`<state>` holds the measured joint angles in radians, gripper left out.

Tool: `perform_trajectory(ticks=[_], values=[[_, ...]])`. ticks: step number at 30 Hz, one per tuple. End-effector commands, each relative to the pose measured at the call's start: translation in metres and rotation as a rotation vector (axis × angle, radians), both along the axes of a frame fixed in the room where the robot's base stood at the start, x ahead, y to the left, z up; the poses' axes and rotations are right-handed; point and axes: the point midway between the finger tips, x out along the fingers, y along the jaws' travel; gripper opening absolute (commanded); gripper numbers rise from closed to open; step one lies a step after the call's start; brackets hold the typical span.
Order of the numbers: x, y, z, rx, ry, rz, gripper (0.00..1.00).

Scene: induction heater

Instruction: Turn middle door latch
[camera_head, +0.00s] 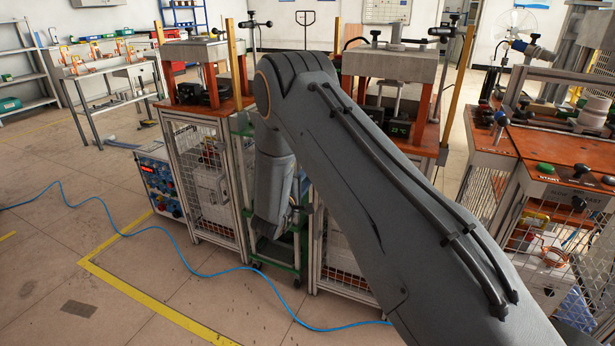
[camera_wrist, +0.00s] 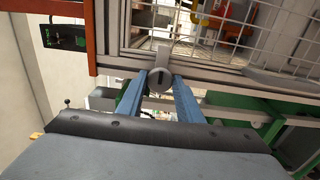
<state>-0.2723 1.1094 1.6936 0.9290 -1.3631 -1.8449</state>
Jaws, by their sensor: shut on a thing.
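The latch (camera_wrist: 161,79) is a grey round knob with a dark slot on its face, on the metal frame of a mesh door (camera_wrist: 215,38). In the wrist view my gripper (camera_wrist: 160,88) has its two blue fingers on either side of the knob, shut on it. A grey lug sticks up from the frame just above the knob. In the head view my grey arm covers the middle cabinet's door, and the latch and fingertips are hidden behind it.
A left mesh cabinet (camera_head: 205,180) and a control box with a red display (camera_head: 158,180) stand to the left. A blue cable (camera_head: 130,228) crosses the floor. The front-left floor is otherwise open.

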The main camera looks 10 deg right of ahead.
Motion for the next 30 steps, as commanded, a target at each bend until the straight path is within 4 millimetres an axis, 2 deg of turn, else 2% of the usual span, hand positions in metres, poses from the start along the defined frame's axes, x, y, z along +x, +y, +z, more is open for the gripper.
perform_trajectory(ticks=[13,14,17,26,30], values=[[0.000,0.000,-0.001,-0.009,0.008,0.000,0.10],[0.000,0.000,-0.001,-0.009,0.008,0.000,0.34],[0.000,0.000,-0.001,-0.009,0.008,0.000,0.50],[-0.001,0.001,0.000,-0.009,0.006,0.000,0.50],[-0.010,0.009,-0.001,-0.008,0.007,0.003,0.50]])
